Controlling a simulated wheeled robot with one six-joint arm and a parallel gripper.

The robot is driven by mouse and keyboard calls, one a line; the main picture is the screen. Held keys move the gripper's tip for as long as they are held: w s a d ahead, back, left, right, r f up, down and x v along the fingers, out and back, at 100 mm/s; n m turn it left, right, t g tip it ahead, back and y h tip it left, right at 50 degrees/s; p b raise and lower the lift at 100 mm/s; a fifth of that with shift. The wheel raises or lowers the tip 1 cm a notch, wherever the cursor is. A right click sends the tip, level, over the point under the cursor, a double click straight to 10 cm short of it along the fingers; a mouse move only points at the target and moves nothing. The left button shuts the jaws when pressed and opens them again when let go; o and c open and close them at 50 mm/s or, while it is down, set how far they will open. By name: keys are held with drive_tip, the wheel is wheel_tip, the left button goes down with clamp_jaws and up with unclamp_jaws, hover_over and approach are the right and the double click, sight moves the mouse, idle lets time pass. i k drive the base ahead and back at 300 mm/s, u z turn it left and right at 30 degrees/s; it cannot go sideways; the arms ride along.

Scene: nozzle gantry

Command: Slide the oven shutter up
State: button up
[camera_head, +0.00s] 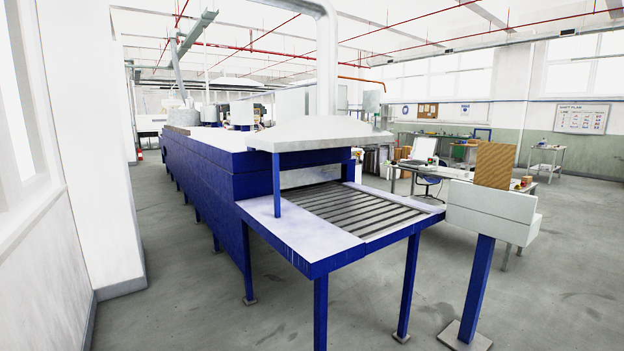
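A long blue oven (190,158) runs from the centre towards the back left. A light grey hood (318,131) with a round duct stands over its near end. Under the hood, a pale grey panel (308,177) shows in the oven mouth, just behind the roller bed; it looks like the shutter, standing low. Its top is hidden in shade under the hood, and I cannot make out a handle. My gripper is not in view.
A roller table (360,211) on blue legs juts out from the oven mouth. A grey box on a blue post (478,290) stands at its right. A white column (88,150) is at the left. Grey floor is open in front and at the right. Desks stand behind.

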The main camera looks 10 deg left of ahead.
sight(292, 178)
drive_tip(key=z, duration=1.35)
drive_tip(key=i, duration=7.1)
drive_tip(key=u, duration=2.6)
drive_tip(key=i, duration=2.3)
